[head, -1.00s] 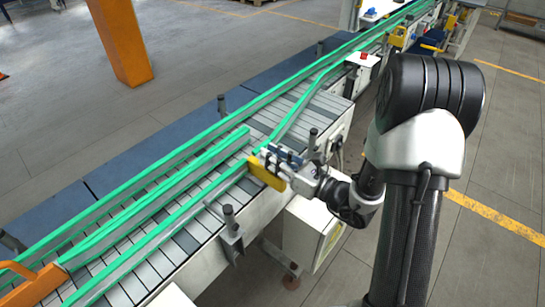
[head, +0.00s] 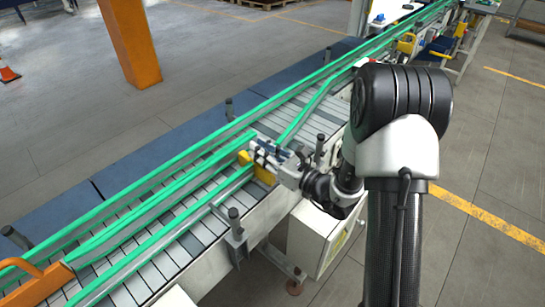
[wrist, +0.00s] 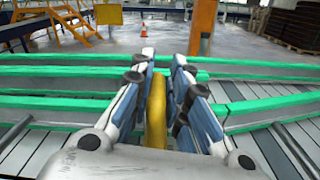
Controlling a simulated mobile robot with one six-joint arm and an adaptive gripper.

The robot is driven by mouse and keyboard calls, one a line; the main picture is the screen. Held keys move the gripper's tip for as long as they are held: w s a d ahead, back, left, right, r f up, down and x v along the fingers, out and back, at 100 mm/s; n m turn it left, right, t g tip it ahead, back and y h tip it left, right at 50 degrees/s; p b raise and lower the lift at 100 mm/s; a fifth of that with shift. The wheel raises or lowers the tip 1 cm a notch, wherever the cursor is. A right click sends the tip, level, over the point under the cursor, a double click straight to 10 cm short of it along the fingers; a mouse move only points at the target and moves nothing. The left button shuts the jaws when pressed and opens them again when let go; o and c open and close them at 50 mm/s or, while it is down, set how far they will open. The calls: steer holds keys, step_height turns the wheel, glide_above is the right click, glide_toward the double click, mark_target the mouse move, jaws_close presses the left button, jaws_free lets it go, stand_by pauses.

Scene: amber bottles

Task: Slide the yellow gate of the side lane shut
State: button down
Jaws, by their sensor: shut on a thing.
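The yellow gate (head: 262,172) stands across the side lane, between the green-edged rails on the near side of the conveyor. Its far end shows left of my gripper, close to the middle rail. My gripper (head: 264,153) is shut on the gate's yellow upright part. In the wrist view that yellow part (wrist: 156,112) stands between the two blue-and-white fingers of my gripper (wrist: 164,75). My fingers hide part of the gate in the head view, so any gap at its far end cannot be judged.
The slatted conveyor (head: 190,238) runs diagonally, with green guide rails (head: 150,188) and dark posts along its near edge. An orange diverter arm (head: 38,278) lies at lower left. A white cabinet (head: 318,238) stands below the near side. The lane slats near the gate are empty.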

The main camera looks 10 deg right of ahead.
steer(key=shift+a, duration=0.2)
steer(key=c, duration=1.6)
jaws_free()
steer(key=shift+a, duration=0.15)
steer(key=shift+s+d, duration=0.1)
steer(key=shift+d, duration=0.2)
steer(key=v, duration=1.1)
steer(key=shift+s+d, duration=0.15)
steer(key=shift+s, duration=0.1)
